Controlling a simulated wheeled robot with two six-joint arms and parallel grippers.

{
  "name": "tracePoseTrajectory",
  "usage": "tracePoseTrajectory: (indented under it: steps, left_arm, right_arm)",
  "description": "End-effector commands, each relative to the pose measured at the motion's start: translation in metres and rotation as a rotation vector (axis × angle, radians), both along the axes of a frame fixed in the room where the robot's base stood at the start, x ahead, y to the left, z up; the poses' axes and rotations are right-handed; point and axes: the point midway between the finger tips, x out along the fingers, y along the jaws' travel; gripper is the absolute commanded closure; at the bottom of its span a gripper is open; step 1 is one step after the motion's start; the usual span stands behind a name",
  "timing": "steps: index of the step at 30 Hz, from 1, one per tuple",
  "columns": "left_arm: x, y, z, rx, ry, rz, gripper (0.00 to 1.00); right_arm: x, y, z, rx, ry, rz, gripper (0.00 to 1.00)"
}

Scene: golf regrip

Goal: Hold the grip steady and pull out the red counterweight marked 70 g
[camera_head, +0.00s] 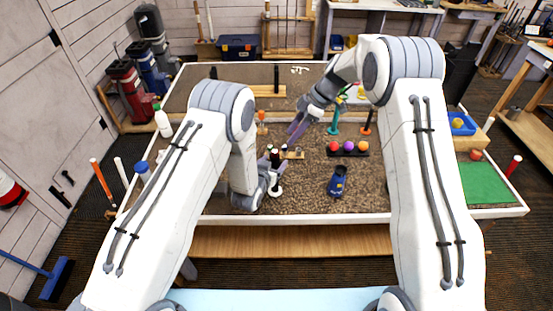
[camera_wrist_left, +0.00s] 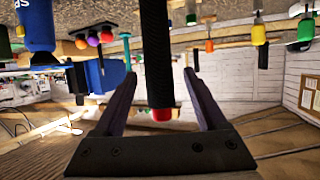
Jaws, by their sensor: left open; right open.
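A black grip (camera_head: 275,159) stands upright on a white round base (camera_head: 276,192) on the brown table. In the left wrist view, which looks upside down, the black grip (camera_wrist_left: 157,50) ends in a red piece (camera_wrist_left: 162,114). No 70 g marking is readable. My left gripper (camera_head: 273,178) is at the grip, and its purple fingers (camera_wrist_left: 160,76) are open on either side of it, with gaps visible. My right gripper (camera_head: 298,127) is open and empty, above the table behind and right of the grip.
A blue bag (camera_head: 338,183) stands right of the grip. A black rack (camera_head: 347,154) holds coloured balls behind it. Teal (camera_head: 334,122) and orange (camera_head: 367,122) stands are further back. A green mat (camera_head: 485,184) lies at the right. The table's front middle is clear.

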Motion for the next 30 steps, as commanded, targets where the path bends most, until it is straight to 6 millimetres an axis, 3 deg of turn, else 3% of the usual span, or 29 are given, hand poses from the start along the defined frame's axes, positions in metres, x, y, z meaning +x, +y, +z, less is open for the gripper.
tracePoseTrajectory:
  steps: [9,19,20,25,30]
  left_arm:
    - [0.032,-0.011,-0.014,0.0,0.0,0.0,0.26]
    - [0.035,-0.012,-0.016,0.0,0.001,0.0,0.26]
    - [0.035,-0.012,-0.016,0.0,0.001,0.0,0.34]
    - [0.035,-0.012,-0.015,0.0,0.001,0.0,0.99]
    - [0.035,-0.012,-0.015,0.0,0.001,0.0,1.0]
  right_arm:
    - [0.0,0.0,0.0,0.0,0.0,0.0,0.5]
    - [0.0,0.0,0.0,0.0,0.0,0.0,0.5]
    - [0.0,0.0,0.0,0.0,0.0,0.0,0.5]
    - [0.0,0.0,0.0,0.0,0.0,0.0,0.5]
    - [0.0,0.0,0.0,0.0,0.0,0.0,0.5]
